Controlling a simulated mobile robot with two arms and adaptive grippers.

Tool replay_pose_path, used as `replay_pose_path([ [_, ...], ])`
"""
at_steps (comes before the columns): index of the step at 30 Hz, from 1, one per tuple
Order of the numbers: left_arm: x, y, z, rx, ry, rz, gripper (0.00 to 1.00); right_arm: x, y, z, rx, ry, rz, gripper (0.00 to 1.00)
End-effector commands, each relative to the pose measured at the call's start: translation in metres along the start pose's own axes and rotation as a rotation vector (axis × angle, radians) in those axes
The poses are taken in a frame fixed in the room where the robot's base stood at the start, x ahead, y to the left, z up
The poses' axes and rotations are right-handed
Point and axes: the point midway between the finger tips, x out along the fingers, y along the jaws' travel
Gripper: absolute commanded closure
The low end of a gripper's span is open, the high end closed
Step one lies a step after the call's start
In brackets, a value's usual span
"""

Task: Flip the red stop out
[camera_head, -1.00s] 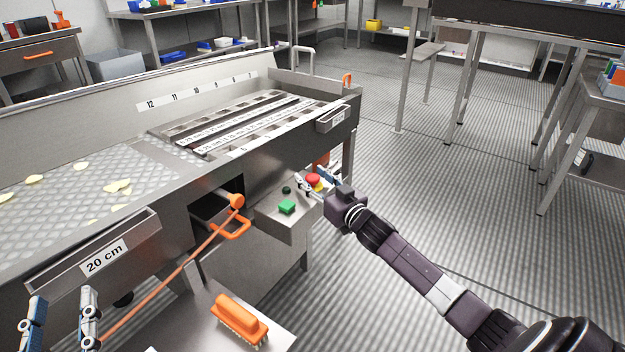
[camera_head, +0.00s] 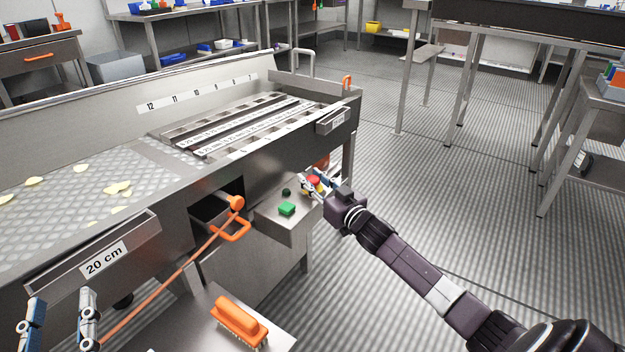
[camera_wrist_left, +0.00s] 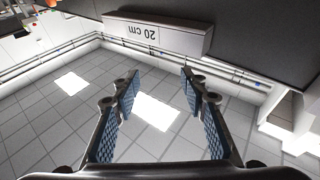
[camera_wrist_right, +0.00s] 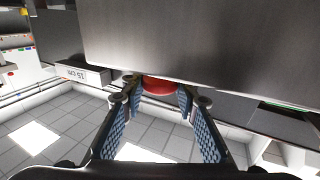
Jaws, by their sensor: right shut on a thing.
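The red stop (camera_head: 314,180), with a bit of yellow beside it, sits at the end of the metal control box (camera_head: 283,222), near a green button (camera_head: 287,209) and a dark green knob. My right gripper (camera_head: 315,183) is at the red stop, with one finger on each side, shut on it. In the right wrist view the red stop (camera_wrist_right: 160,86) shows between the fingertips, partly hidden by the metal box's face. My left gripper (camera_head: 58,318) is open and empty at the lower left. In the left wrist view its fingers (camera_wrist_left: 158,82) stand wide apart.
An orange brush (camera_head: 240,320) lies on a low metal shelf. An orange handle (camera_head: 233,229) juts from the machine's front. Open floor (camera_head: 430,200) lies to the right of the machine.

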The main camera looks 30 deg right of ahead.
Motion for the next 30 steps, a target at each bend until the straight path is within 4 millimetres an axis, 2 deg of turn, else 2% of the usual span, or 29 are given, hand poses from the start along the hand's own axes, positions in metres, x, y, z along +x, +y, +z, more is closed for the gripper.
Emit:
replay_pose_path([
  [2, 0.0, -0.001, 0.006, 0.0, -0.036, -0.001, 0.6, 0.0, 0.0, -0.002, 0.001, 0.0, -0.001, 1.0],
  [8, -0.008, -0.006, 0.045, 0.005, -0.226, -0.012, 0.6, 0.0, 0.0, -0.008, 0.003, 0.0, 0.0, 1.0],
  [18, -0.044, -0.016, 0.111, 0.01, -0.559, -0.032, 0.6, 0.0, 0.0, -0.017, 0.001, 0.001, 0.0, 1.0],
  [24, -0.062, -0.018, 0.131, 0.01, -0.671, -0.039, 0.6, 0.0, 0.0, -0.02, 0.001, 0.003, -0.001, 1.0],
  [30, -0.066, -0.019, 0.134, 0.01, -0.688, -0.04, 0.6, 0.0, 0.0, -0.021, 0.001, 0.005, 0.0, 1.0],
])
